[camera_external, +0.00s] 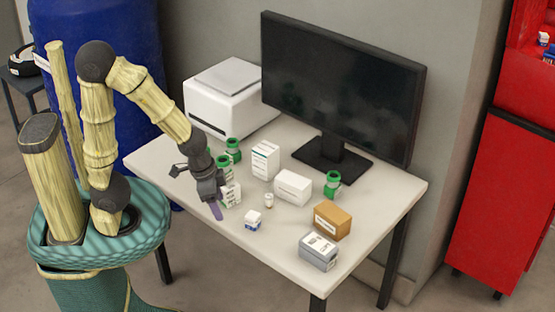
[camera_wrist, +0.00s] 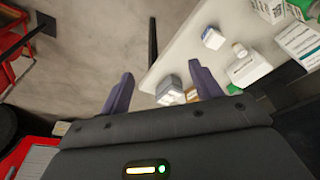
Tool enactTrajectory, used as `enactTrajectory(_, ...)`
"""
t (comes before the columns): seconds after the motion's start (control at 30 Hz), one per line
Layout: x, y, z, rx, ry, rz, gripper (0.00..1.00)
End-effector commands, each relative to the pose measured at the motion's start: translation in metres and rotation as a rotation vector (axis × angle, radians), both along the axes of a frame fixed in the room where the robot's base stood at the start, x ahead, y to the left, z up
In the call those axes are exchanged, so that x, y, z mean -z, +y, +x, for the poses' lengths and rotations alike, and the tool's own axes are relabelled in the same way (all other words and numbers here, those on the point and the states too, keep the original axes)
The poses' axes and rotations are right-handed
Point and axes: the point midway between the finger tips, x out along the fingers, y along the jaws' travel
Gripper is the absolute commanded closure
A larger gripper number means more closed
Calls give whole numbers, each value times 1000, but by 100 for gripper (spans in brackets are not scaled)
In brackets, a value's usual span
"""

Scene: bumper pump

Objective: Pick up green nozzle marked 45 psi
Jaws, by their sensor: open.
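Several green-and-white nozzle-like items stand on the white table. One green item (camera_external: 233,149) is at the back left, a second (camera_external: 224,165) is just in front of it, and a third (camera_external: 333,185) is below the monitor at the right. Their markings are too small to read, so I cannot tell which is 45 psi. A green part (camera_wrist: 301,9) also shows at the top right of the wrist view. My gripper (camera_external: 216,209) is open and empty over the table's front left edge.
A white box (camera_external: 231,196) stands beside my gripper. White boxes (camera_external: 265,159) (camera_external: 293,187), a small bottle (camera_external: 269,201), a blue-white box (camera_external: 253,220), a brown box (camera_external: 332,221) and a grey box (camera_external: 319,251) stand around. The monitor (camera_external: 340,85) and printer (camera_external: 228,98) block the back.

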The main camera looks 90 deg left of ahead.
Motion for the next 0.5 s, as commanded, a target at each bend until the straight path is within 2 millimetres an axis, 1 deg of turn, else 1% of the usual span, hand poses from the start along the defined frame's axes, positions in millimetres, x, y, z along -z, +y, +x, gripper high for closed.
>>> enactTrajectory(0.13, -12, 0, 1, 0, -6, 0, 36)
enactTrajectory(0.23, -27, 0, 1, 0, -7, 0, 36)
enactTrajectory(0.43, -49, 0, 1, 0, -5, 0, 36)
enactTrajectory(0.47, -51, 1, 2, -2, -8, 3, 36)
enactTrajectory(0.5, -51, 7, 12, -9, -25, 16, 36)
